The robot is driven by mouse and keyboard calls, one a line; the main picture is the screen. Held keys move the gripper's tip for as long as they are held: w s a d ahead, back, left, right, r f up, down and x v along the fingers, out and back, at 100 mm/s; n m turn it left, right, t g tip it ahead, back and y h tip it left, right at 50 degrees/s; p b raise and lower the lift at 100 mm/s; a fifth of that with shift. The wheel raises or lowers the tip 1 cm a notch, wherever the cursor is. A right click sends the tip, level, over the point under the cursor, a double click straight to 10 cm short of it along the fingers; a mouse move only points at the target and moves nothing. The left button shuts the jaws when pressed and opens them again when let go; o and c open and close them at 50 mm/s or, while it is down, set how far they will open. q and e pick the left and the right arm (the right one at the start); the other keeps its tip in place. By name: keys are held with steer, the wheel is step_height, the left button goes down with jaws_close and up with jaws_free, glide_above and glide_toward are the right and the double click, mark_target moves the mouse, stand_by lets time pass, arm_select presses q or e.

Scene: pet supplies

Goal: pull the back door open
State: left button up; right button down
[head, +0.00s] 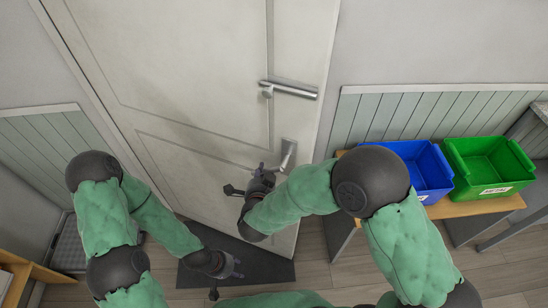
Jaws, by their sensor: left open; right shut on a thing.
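The back door (190,60) is a pale panelled door that fills the upper left and middle of the head view. Its bottom edge slants over a dark floor mat. A silver lever handle (292,90) sits near its right edge. Below it is a second silver handle (288,152). My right gripper (272,170) is shut on this lower handle; its fingers partly hide the grip. My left gripper (228,278) is open and empty, low over the mat, apart from the door.
A blue bin (432,168) and a green bin (490,165) stand on a wooden-topped table (470,208) at the right. The dark mat (265,271) lies below the door. A wooden shelf (40,272) is at the lower left. Wood floor (350,270) shows beside the mat.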

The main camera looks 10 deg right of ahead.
steer(key=shift+s+a+f, duration=0.1)
steer(key=shift+s+a, duration=0.35)
steer(key=shift+s, duration=0.3)
steer(key=c, duration=1)
jaws_free()
steer(key=v, duration=1.2)
steer(key=shift+w, duration=0.1)
